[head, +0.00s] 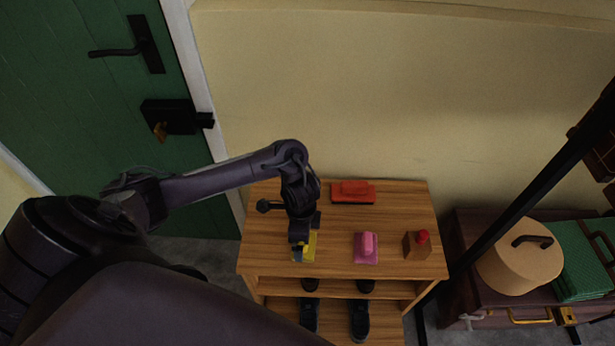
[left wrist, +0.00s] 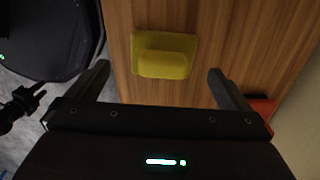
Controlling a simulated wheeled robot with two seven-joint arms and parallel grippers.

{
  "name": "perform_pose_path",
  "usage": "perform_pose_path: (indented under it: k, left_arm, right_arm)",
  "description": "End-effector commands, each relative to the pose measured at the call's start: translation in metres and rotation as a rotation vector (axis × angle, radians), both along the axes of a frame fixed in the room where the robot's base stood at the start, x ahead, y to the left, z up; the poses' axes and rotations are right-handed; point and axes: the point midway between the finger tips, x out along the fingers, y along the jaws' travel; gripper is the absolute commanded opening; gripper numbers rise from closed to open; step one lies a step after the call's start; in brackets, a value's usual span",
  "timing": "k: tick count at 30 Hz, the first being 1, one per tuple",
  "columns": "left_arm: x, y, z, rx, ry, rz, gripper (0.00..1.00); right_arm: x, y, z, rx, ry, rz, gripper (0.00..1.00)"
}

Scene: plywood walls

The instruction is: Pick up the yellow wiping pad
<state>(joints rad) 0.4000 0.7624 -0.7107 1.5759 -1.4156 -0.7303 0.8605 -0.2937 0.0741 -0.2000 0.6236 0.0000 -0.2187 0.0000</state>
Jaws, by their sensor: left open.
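The yellow wiping pad (left wrist: 163,55) lies flat on the wooden table (head: 270,225), with a raised grip block on its top. In the head view my left arm partly covers the yellow wiping pad (head: 311,246). My left gripper (left wrist: 160,82) is open above the table, its two fingers spread wider than the pad. In the left wrist view the pad is ahead of the fingers, between their lines, and nothing is held. The left gripper (head: 299,240) also shows in the head view, over the pad. My right gripper is not seen.
On the same table are a red pad (head: 353,192) at the back, a pink pad (head: 366,248) to the right and a wooden block with a red top (head: 417,244). Shoes (head: 359,319) stand on the shelf below. A dark cabinet (head: 470,265) stands at the right.

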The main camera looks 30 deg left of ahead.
Motion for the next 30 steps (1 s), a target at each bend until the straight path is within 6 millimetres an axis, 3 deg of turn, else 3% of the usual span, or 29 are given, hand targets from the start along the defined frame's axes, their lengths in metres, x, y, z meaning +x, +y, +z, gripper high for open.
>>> perform_pose_path:
  k: [6,10,21,30]
  left_arm:
    - [0.005,-0.002,-0.031,-0.002,0.001,0.003,1.0]
    - [0.007,-0.002,-0.05,0.0,0.001,0.001,1.0]
    - [0.007,-0.002,-0.058,0.0,-0.001,0.0,0.99]
    - [0.007,-0.002,-0.058,0.0,-0.001,0.0,0.59]
  right_arm:
    - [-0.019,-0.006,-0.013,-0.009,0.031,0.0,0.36]
    - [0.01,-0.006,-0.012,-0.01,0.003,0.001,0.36]
    - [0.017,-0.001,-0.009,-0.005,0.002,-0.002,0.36]
    - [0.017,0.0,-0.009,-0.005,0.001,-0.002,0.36]
